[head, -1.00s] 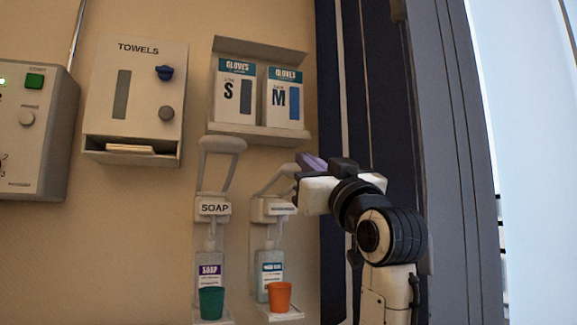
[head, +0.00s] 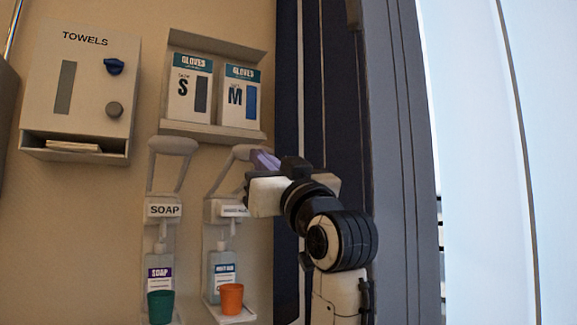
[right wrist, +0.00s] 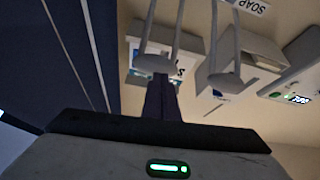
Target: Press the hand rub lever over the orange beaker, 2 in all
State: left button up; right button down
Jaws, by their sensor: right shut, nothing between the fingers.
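The hand rub dispenser (head: 224,211) hangs on the wall, with a blue-labelled bottle (head: 223,270) below its label plate. Its grey lever (head: 227,168) slants up to a rounded end, which also shows in the right wrist view (right wrist: 152,63). The orange beaker (head: 231,298) stands upright on the tray (head: 240,317) under this dispenser. My right gripper (head: 264,159) has purple fingers, shut and empty, at the lever's end. In the right wrist view its fingertips (right wrist: 160,80) overlap the lever end; I cannot tell whether they touch. My left gripper is out of view.
The soap dispenser (head: 163,210) with its own raised lever (head: 172,147) and a green beaker (head: 160,307) is close on the left. A glove box shelf (head: 213,133) is above, a towel box (head: 82,90) upper left. Dark panels (head: 340,110) stand behind my right arm.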

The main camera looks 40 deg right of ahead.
pick_arm(q)
jog(key=b, duration=0.2)
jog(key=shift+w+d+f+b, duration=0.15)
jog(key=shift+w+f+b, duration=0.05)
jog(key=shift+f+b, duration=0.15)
pick_arm(e)
jog(key=v, duration=1)
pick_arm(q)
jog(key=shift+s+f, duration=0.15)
